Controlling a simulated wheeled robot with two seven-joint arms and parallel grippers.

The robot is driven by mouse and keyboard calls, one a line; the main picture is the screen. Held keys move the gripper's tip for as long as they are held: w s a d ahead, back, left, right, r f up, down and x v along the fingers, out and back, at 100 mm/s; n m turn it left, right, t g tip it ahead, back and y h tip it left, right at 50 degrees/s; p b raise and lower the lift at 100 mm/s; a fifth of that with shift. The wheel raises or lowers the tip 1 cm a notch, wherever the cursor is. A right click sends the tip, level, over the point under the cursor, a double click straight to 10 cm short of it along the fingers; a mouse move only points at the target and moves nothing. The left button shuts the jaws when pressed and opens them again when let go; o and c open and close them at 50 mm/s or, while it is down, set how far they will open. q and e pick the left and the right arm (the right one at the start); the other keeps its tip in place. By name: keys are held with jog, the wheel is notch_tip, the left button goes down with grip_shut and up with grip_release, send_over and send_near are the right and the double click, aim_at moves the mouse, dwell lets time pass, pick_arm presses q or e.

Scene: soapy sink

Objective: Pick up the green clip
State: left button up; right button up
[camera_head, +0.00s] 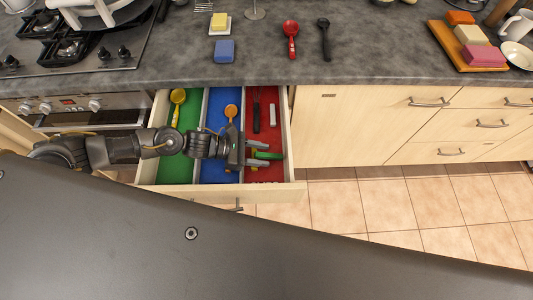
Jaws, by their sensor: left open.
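The green clip (268,155) lies in the red compartment of the open drawer (240,188), near its front end. My left gripper (268,154) reaches in from the left across the green and blue compartments. Its two fingers are apart, one on each side of the green clip. I cannot tell whether they touch it. My right gripper is not in view.
The drawer has green, blue and red compartments. A yellow spoon (177,98), an orange spoon (231,111), a dark-handled tool (256,112) and a pale bar (272,114) lie inside. The grey counter (380,60) overhangs behind. Tiled floor (400,205) is clear to the right.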

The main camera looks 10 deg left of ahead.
aim_at(260, 154)
pick_arm(q)
grip_shut()
notch_tip(260, 154, up, 9)
jog(key=shift+f+b, duration=0.1)
jog(key=shift+b, duration=0.8)
jog(key=shift+r, duration=0.55)
jog(key=shift+r, duration=0.1)
